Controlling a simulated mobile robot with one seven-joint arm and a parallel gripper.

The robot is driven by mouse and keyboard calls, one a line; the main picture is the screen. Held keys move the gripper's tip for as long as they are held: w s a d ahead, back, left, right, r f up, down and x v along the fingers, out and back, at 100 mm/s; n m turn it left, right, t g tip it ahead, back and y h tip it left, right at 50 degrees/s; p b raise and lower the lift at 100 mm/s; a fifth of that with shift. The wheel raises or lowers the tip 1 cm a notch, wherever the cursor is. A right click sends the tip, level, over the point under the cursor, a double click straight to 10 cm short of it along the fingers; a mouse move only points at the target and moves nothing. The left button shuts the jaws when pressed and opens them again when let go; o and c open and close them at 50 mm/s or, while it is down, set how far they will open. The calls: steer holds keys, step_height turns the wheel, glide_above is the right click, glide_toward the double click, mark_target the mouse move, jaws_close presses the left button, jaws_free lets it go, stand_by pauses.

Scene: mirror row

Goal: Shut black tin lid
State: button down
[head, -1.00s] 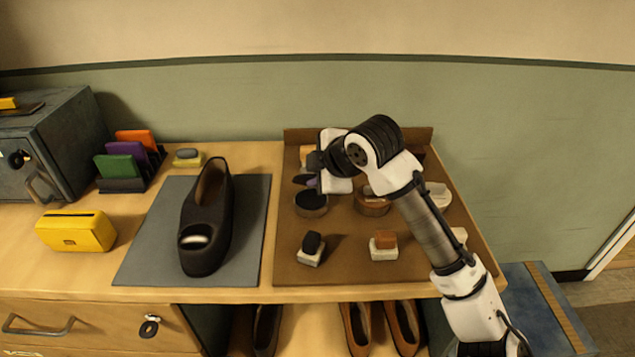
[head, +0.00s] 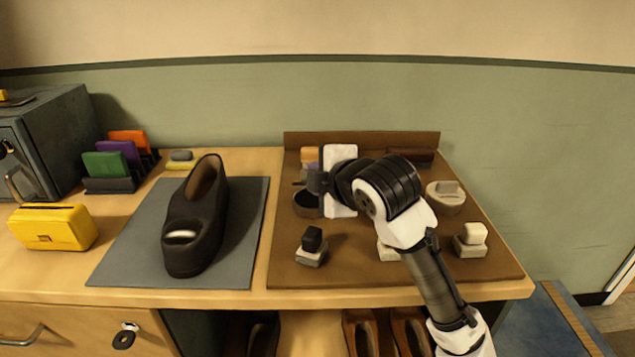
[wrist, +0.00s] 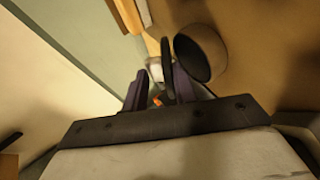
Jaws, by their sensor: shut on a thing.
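The black tin (head: 305,204) stands on the brown board at its left side, a round cup with a dark inside. Part of it is hidden behind my gripper (head: 307,183). In the wrist view the tin (wrist: 208,45) is just right of my fingers. A thin dark disc, which looks like the tin's lid (wrist: 166,66), stands edge-on beside the tin's rim, between my fingertips (wrist: 157,80). My gripper is shut on it. The contact itself is hard to see, and the head view hides the lid.
The brown board (head: 400,278) also bears a black-topped block (head: 312,240), a cream-topped block (head: 471,239) and a pale round tin (head: 446,200). A raised ledge runs along its back. Left are a dark shoe (head: 190,235) on a grey mat (head: 125,250) and a yellow box (head: 53,228).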

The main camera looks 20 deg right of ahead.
steer(key=shift+r, duration=0.1)
stand_by(0.3)
steer(key=c, duration=1.3)
jaws_free()
steer(key=shift+o, duration=0.2)
steer(key=v, duration=1.3)
steer(key=shift+s+b, duration=0.3)
steer(key=shift+s, duration=0.1)
steer(key=shift+d, duration=0.1)
